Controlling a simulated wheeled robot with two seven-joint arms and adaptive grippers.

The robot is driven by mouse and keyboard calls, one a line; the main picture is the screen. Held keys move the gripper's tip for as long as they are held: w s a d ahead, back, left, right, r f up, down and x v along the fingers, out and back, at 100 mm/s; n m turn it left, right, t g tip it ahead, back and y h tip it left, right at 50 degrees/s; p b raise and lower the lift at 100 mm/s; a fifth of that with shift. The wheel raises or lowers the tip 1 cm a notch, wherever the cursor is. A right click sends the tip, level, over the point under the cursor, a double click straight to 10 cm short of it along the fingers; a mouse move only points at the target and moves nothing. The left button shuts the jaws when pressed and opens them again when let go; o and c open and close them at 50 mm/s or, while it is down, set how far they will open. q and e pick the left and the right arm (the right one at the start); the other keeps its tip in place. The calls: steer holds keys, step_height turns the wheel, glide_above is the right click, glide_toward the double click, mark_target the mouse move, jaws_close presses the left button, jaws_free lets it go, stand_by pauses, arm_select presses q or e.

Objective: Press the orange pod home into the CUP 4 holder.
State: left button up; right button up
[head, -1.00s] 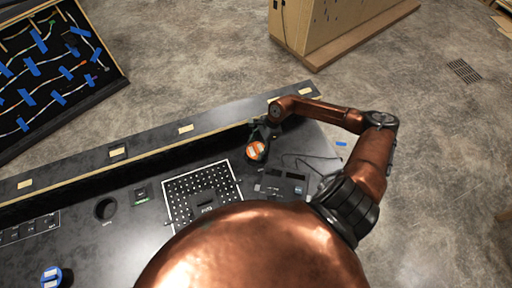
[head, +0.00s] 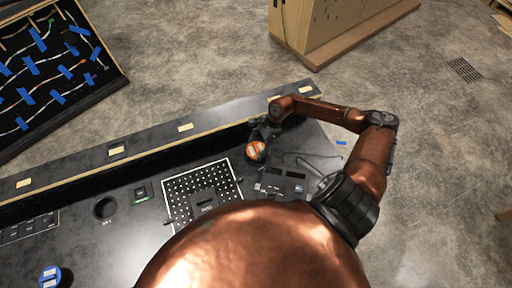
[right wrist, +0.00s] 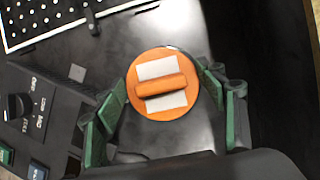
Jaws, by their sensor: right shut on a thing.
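The orange pod (head: 255,151) is a round orange disc with white patches and a raised bar across its top. It sits between the fingers of my right gripper (head: 262,136) over the back right of the console. In the right wrist view the pod (right wrist: 162,68) lies face up between the green-padded fingers of the gripper (right wrist: 165,105), which is shut on it. A dark round holder (head: 105,208) is in the console top at the left, apart from the pod; its small label is too blurred to read surely. My left gripper is not in view.
A white-dotted panel (head: 183,186) lies between the holder and the pod. A blue and white round piece (head: 51,275) is at the lower left. A raised ledge (head: 150,140) runs along the console's back. A switch panel (head: 280,183) is near the right end.

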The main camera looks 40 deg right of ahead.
steer(key=shift+f+b, duration=1.9)
steer(key=shift+f, duration=0.45)
stand_by(0.5)
steer(key=o, duration=1.2)
steer(key=shift+c, duration=0.2)
steer(key=shift+r, duration=0.1)
steer(key=v, duration=1.2)
